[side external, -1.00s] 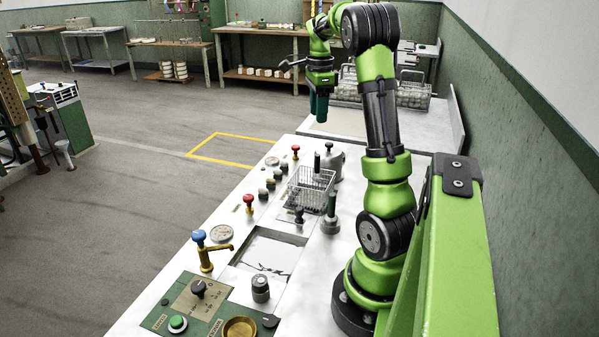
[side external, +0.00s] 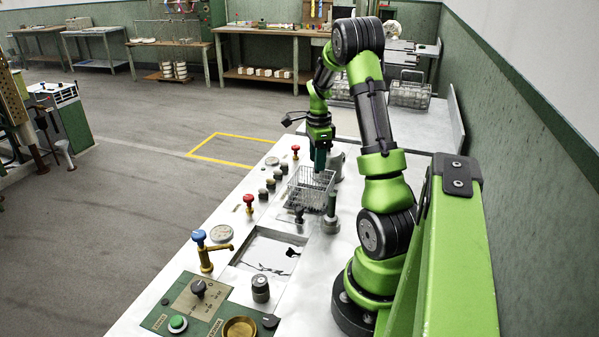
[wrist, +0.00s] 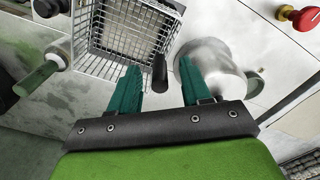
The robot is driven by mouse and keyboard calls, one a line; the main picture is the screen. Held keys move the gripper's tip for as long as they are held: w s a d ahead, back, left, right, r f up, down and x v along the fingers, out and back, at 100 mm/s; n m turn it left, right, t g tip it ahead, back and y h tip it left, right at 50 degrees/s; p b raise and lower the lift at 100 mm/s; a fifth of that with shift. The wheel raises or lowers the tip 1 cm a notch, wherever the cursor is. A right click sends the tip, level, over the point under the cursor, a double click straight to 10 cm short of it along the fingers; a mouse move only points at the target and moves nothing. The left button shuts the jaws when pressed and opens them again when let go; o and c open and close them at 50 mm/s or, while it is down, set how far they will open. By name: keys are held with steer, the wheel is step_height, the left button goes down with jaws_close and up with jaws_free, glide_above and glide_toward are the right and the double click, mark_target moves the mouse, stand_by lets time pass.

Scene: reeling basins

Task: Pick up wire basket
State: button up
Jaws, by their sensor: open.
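The wire basket (side external: 304,190) is a small open metal mesh basket standing on the white counter among knobs and posts. In the wrist view the basket (wrist: 120,38) is at the upper left, beyond the fingers. A dark upright handle (wrist: 159,73) shows at its near side, between the fingers in the picture. My gripper (side external: 320,162) is just above the far end of the basket, pointing down. In the wrist view my gripper (wrist: 160,88) has two green fingers spread apart with nothing held. Whether the fingers touch the handle, I cannot tell.
A metal pot (wrist: 215,65) is close to one finger. Red buttons (side external: 249,199) and dark knobs line the counter's left side. Other wire baskets (side external: 410,92) stand on the back table.

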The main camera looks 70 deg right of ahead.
steer(key=shift+f, duration=0.3)
jaws_close()
steer(key=shift+r, duration=0.1)
